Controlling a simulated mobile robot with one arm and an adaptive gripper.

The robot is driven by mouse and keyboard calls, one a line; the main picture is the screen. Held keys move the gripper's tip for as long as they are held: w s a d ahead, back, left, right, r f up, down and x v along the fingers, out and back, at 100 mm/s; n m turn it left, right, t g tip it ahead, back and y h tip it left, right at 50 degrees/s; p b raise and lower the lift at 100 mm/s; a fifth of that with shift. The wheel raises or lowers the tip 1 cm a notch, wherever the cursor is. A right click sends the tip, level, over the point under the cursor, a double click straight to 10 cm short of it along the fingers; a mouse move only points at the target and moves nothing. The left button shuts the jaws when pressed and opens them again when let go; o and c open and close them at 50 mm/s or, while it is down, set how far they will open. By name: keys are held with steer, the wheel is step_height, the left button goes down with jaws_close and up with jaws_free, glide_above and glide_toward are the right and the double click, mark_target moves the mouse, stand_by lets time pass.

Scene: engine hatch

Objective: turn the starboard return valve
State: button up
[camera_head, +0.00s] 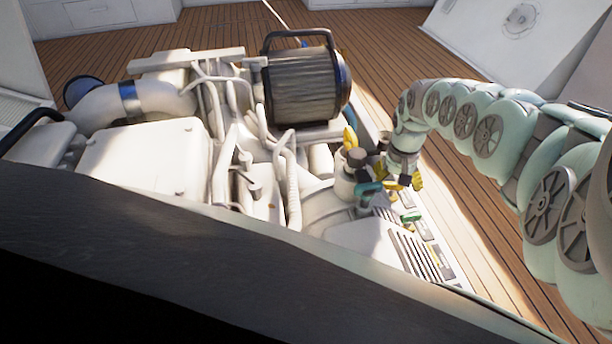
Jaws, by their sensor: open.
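My arm comes in from the right, and my gripper (394,181) points down at the right end of the engine. It is open, but its fingers are small and partly merge with the fittings around them. A yellow lever (349,138) stands up behind a pale cylinder with a dark cap, to the left of my gripper. A teal part (369,192) is just left of and below my gripper. A green handle (411,217) lies lower right, near the labels. I cannot tell which of these is the starboard return valve, nor whether my gripper touches anything.
The white engine (150,155) with pipes and hoses fills the middle. A ribbed metal cylinder (303,88) with a black handle rises behind. A dark edge (180,265) crosses the foreground. A raised white panel (500,35) stands back right. Wooden deck (400,50) lies clear behind.

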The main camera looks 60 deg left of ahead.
mark_target(395, 183)
step_height(395, 183, up, 12)
steer(key=shift+f, duration=0.2)
stand_by(0.4)
steer(key=shift+d, duration=0.1)
